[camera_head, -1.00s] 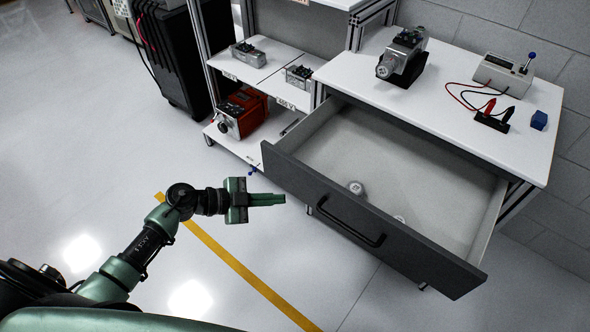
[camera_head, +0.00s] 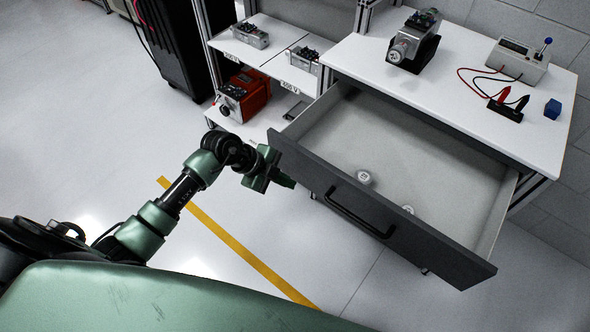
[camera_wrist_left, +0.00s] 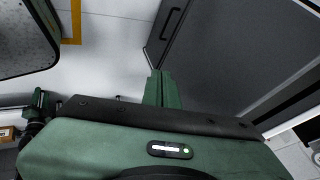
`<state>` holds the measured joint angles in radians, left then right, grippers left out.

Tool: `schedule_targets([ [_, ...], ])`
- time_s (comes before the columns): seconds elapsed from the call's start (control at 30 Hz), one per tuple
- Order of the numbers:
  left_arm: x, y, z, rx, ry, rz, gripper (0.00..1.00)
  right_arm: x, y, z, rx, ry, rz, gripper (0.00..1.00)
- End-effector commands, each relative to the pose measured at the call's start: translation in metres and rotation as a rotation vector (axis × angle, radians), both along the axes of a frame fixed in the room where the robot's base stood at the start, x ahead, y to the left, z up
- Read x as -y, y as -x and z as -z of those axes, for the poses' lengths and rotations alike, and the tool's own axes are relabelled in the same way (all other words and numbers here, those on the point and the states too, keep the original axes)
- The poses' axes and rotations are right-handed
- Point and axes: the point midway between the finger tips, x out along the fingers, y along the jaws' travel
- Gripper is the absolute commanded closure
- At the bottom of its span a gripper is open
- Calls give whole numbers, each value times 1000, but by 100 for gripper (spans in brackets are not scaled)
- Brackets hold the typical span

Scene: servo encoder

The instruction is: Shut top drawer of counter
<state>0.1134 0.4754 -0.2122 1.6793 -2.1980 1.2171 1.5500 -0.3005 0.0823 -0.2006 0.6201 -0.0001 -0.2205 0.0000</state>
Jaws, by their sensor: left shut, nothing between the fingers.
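The counter's top drawer (camera_head: 385,205) is pulled far out, with a dark front panel and a black bar handle (camera_head: 358,212). Two small round metal parts (camera_head: 364,177) lie inside it. My left gripper (camera_head: 286,181) is shut and empty, just in front of the left end of the drawer front. In the left wrist view the shut fingers (camera_wrist_left: 161,88) point at the dark drawer front (camera_wrist_left: 215,50), with the handle (camera_wrist_left: 160,40) just beyond them. I cannot tell whether the fingertips touch the panel.
The white counter top (camera_head: 450,95) holds a motor unit (camera_head: 413,45), a meter box (camera_head: 520,60), black and red probes (camera_head: 507,104) and a blue block (camera_head: 552,108). A shelf with an orange device (camera_head: 246,95) stands left of the drawer. The floor with a yellow line (camera_head: 225,250) is clear.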

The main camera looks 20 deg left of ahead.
Motion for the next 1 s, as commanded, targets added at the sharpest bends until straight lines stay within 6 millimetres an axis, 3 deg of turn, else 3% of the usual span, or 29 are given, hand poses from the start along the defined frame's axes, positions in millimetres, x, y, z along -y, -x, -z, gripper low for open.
schedule_targets([
  [0.03,2,-12,-6,7,2,-3,100,0,0,-3,0,0,0,64],
  [0.2,8,-30,-4,4,1,-2,100,0,0,-6,-1,0,1,64],
  [0.77,10,-37,-3,4,0,-1,100,-1,0,-6,0,-1,2,64],
  [1.0,15,-53,-4,6,1,-2,100,-4,0,-4,0,-4,3,64],
])
